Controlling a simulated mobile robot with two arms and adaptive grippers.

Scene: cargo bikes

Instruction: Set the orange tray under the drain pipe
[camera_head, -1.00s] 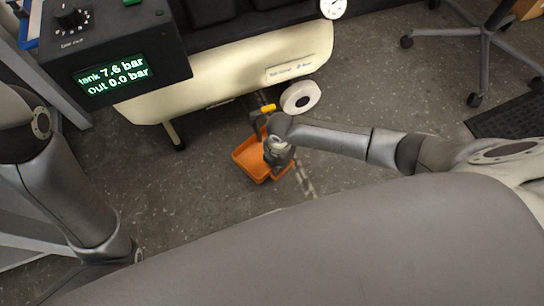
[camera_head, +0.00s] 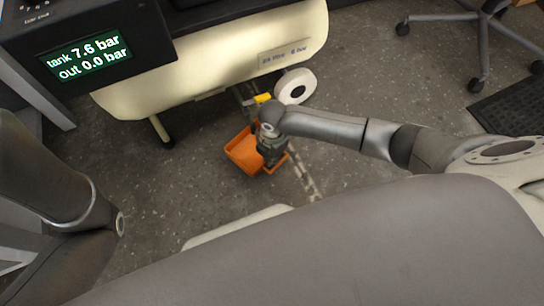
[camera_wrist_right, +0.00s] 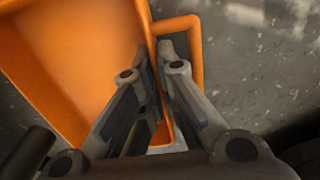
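The orange tray (camera_head: 243,152) is at floor level in the head view, in front of the cream tank (camera_head: 215,62). I cannot tell whether it touches the floor. A pipe with a yellow valve handle (camera_head: 262,98) hangs under the tank, just behind the tray; its lower end is hidden. My right gripper (camera_head: 272,158) is at the tray's right side. In the right wrist view, its fingers (camera_wrist_right: 163,60) are closed on the tray's side wall beside the loop handle (camera_wrist_right: 197,50), one finger inside the tray (camera_wrist_right: 75,50) and one outside. My left arm shows at left, its gripper out of view.
A white wheel (camera_head: 295,87) stands right of the pipe. A tank leg (camera_head: 161,131) is at left. The display box (camera_head: 88,55) reads tank 7.6 bar, out 0.0 bar. A chair base (camera_head: 482,45) and dark mat (camera_head: 510,108) lie right. Floor left of the tray is clear.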

